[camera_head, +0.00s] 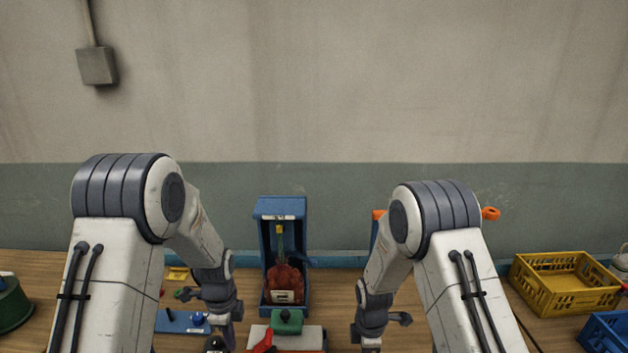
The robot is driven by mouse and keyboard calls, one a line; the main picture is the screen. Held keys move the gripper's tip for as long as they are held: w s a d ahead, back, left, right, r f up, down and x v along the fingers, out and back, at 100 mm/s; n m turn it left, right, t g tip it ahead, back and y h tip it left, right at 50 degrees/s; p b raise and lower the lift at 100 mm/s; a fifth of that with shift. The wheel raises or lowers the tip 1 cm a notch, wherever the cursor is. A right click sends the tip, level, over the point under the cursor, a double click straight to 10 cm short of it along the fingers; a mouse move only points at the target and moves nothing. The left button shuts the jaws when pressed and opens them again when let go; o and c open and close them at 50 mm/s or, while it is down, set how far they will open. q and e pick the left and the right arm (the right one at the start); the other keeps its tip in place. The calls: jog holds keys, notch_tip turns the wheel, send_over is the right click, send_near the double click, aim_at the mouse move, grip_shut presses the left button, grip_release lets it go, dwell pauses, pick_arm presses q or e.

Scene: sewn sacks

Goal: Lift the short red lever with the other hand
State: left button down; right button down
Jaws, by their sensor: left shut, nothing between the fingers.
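The short red lever (263,341) sits at the bottom edge of the camera_head view, slanting up at the left of a white-topped device (312,338) with a green block (287,321) on it. The device's lower part is cut off. A reddish-brown sack (284,281) with a white label stands behind it inside a blue upright frame (264,240). My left gripper (228,337) points down, shut and empty, a little left of the lever and apart from it. My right gripper (371,348) is right of the device, mostly cut off by the bottom edge; its fingertips are hidden.
A blue mat (178,322) with small items lies left of my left gripper. A dark green round object (12,304) is at the far left. A yellow crate (565,284) and a blue crate (606,334) stand at the right. Wooden table (334,290) shows bare between frame and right arm.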

pick_arm(q)
jog(key=shift+a+f, duration=0.1)
jog(key=shift+f, duration=0.1)
jog(key=shift+a+f, duration=0.15)
jog(key=shift+f, duration=0.55)
jog(key=shift+f, duration=0.7)
jog(key=shift+f, duration=0.1)
jog(key=shift+d+f, duration=0.2)
jog(key=shift+f, duration=0.45)
jog(key=shift+c, duration=1.6)
grip_release()
